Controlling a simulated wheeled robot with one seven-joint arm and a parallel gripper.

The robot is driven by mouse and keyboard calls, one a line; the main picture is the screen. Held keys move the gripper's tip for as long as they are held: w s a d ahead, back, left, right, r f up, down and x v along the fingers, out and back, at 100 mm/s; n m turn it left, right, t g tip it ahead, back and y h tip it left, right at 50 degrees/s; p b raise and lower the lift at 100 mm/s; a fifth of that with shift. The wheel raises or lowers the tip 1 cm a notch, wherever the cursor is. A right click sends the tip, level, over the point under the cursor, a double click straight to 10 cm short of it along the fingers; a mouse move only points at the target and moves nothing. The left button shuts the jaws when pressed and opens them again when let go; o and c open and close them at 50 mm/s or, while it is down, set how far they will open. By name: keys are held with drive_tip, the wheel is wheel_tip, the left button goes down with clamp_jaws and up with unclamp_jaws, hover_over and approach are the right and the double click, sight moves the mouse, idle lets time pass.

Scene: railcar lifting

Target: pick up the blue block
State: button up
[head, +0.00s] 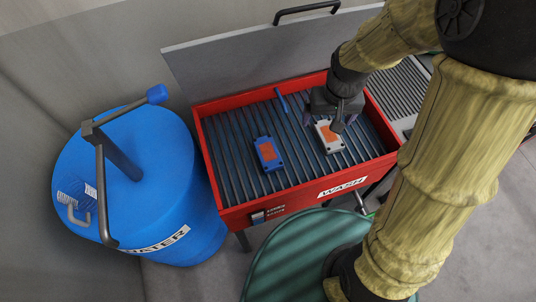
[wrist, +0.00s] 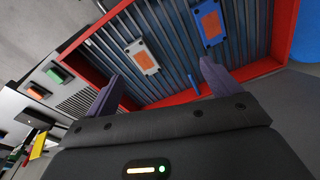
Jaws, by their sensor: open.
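The blue block (head: 268,155) has an orange patch on top and lies on the dark slatted rack of the red wash tray (head: 240,212), left of the white block. It also shows at the top of the wrist view (wrist: 209,22). My gripper (head: 333,114) is above the rack, to the right of the blue block and apart from it. Its two dark purple fingers stand wide apart in the wrist view (wrist: 160,72), with nothing held between them.
A white block (head: 324,131) with an orange patch lies close by my gripper, partly hidden in the head view. A thin blue bar (head: 281,100) lies at the tray's back. A blue drum (head: 165,165) stands left; a green round object (head: 300,262) is in front.

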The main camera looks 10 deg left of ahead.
drive_tip(key=a+f+n+g+b, duration=0.1)
drive_tip(key=a+f+n, duration=0.2)
drive_tip(key=a+f, duration=0.4)
drive_tip(key=a, duration=0.8)
drive_tip(key=shift+w+a+f+n+b, duration=0.2)
drive_tip(key=shift+w+a+n+b, duration=0.15)
drive_tip(key=shift+a+n+b, duration=0.05)
drive_tip(key=p, duration=0.3)
hover_over(268, 151)
drive_tip(key=f, duration=1.2)
drive_tip(key=shift+s+a+f, duration=0.15)
drive_tip(key=shift+s+a, duration=0.05)
drive_tip(key=shift+s, duration=0.05)
drive_tip(key=shift+f, duration=0.15)
drive_tip(key=shift+w+d+f+p, duration=0.1)
drive_tip(key=shift+d+f+p, duration=0.05)
drive_tip(key=shift+f+p, duration=0.55)
drive_tip(key=shift+w+f+p, duration=0.1)
drive_tip(key=shift+f+p, duration=0.45)
drive_tip(key=shift+f, duration=1.2)
drive_tip(key=shift+c, duration=0.4)
